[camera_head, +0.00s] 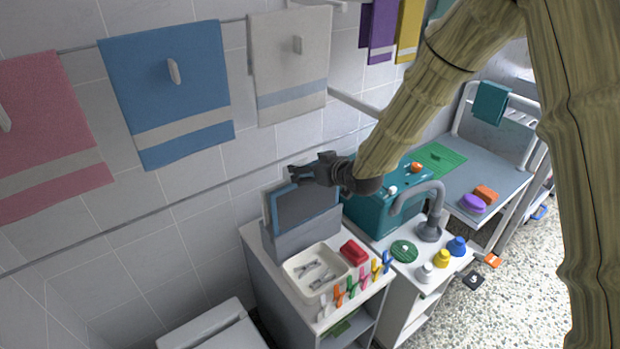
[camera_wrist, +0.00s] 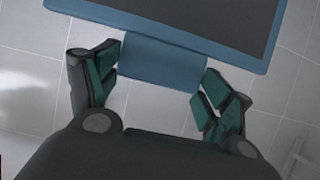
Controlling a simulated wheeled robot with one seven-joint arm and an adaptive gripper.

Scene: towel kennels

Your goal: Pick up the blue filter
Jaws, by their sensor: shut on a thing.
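The blue filter (camera_head: 306,207) is a flat panel with a blue frame and a dark grey face. It stands upright, its lower part hidden in a grey holder (camera_head: 302,237) on the white cabinet. My gripper (camera_head: 303,174) is at the filter's top edge. In the wrist view, the filter (camera_wrist: 225,32) has a blue tab between the two green-padded fingers of my gripper (camera_wrist: 160,72), which is shut on it. Whether the filter's bottom touches the holder's floor cannot be seen.
In front of the holder are a white tray (camera_head: 289,270), a red block (camera_head: 353,251) and several coloured clips. A teal machine (camera_head: 372,220) and a grey tap (camera_head: 430,229) stand close to the right. Towels hang on the wall behind, including a blue one (camera_head: 165,100).

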